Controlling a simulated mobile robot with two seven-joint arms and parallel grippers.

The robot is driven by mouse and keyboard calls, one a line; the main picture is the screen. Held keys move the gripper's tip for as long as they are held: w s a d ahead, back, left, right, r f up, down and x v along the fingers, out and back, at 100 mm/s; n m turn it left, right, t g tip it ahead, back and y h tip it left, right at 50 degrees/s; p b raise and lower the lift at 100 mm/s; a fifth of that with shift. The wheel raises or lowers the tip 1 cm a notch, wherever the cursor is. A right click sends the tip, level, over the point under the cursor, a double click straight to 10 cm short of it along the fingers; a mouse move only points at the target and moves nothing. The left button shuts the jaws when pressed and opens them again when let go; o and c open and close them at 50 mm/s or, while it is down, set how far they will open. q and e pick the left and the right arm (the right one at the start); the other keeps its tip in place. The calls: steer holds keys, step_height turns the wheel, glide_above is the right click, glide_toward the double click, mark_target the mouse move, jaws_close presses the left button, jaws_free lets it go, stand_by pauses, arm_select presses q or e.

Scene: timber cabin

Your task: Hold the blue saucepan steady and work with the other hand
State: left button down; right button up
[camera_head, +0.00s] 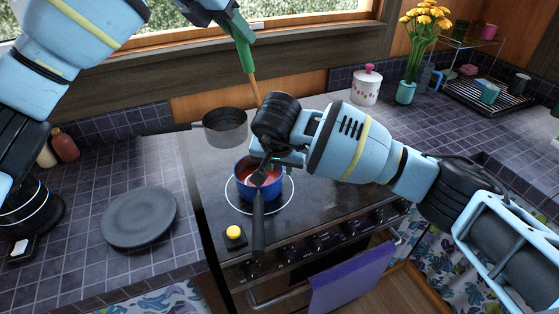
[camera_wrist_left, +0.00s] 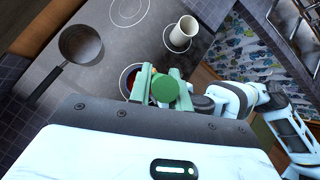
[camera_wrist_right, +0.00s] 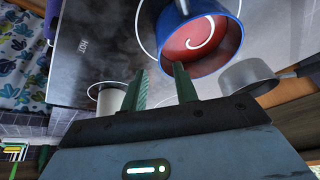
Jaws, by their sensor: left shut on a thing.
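The blue saucepan (camera_head: 272,193) stands on the front burner with red contents, its black handle (camera_head: 258,235) pointing to the stove's front. A pale swirl lies on the contents in the right wrist view (camera_wrist_right: 200,62). My left gripper (camera_head: 241,45) is high above the stove, shut on the green grip of a utensil (camera_wrist_left: 164,88). Its wooden shaft (camera_head: 254,88) points down and passes behind my right wrist; its lower end is hidden. My right gripper (camera_wrist_right: 161,85) is open and empty close to the saucepan. My right wrist hides most of it in the head view.
A grey saucepan (camera_head: 226,130) stands at the stove's back left. A white cup (camera_wrist_left: 183,32) stands on another burner. A yellow-button box (camera_head: 235,234) sits at the stove's front left. A grey plate (camera_head: 140,217) lies on the left counter. A purple towel (camera_head: 350,277) hangs in front.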

mark_target(280, 180)
steer(key=x, duration=0.9)
steer(key=shift+f, duration=0.2)
jaws_close()
stand_by(0.8)
stand_by(0.4)
arm_select(q)
steer(key=w+a+f+n+y, duration=0.1)
steer(key=w+a+f+n, duration=0.1)
steer(key=f, duration=0.5)
steer(key=shift+a+f+n, duration=0.2)
steer(key=shift+a+n, duration=0.4)
steer(key=shift+a, duration=0.6)
